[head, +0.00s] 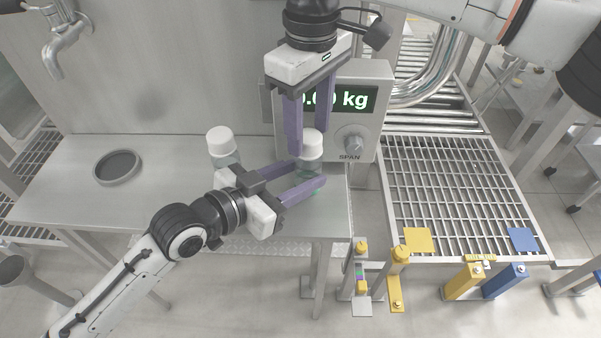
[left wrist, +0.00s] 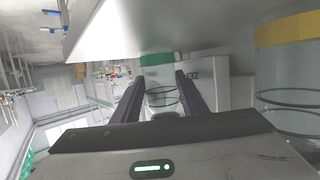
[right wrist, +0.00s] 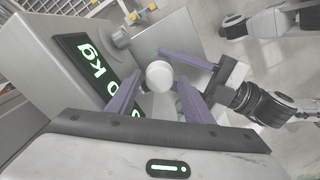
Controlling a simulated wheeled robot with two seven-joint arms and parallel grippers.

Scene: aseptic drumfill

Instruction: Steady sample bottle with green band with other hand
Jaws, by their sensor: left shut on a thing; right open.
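The sample bottle with green band (head: 311,146) stands upright at the right end of the steel bench, its white cap on top. My left gripper (head: 310,174) is shut on its body from the left. The green band (left wrist: 158,58) shows between the left fingers in the left wrist view. My right gripper (head: 308,139) points down from above, open, with its fingers on either side of the cap. In the right wrist view the cap (right wrist: 159,76) sits between the right fingers; I cannot tell whether they touch it.
A second white-capped bottle (head: 222,143) stands left of my left gripper; its yellow band (left wrist: 288,29) shows in the left wrist view. A scale indicator (head: 366,110) stands close behind the held bottle. A round dish (head: 117,168) lies at the bench's left. A tap (head: 64,45) hangs above.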

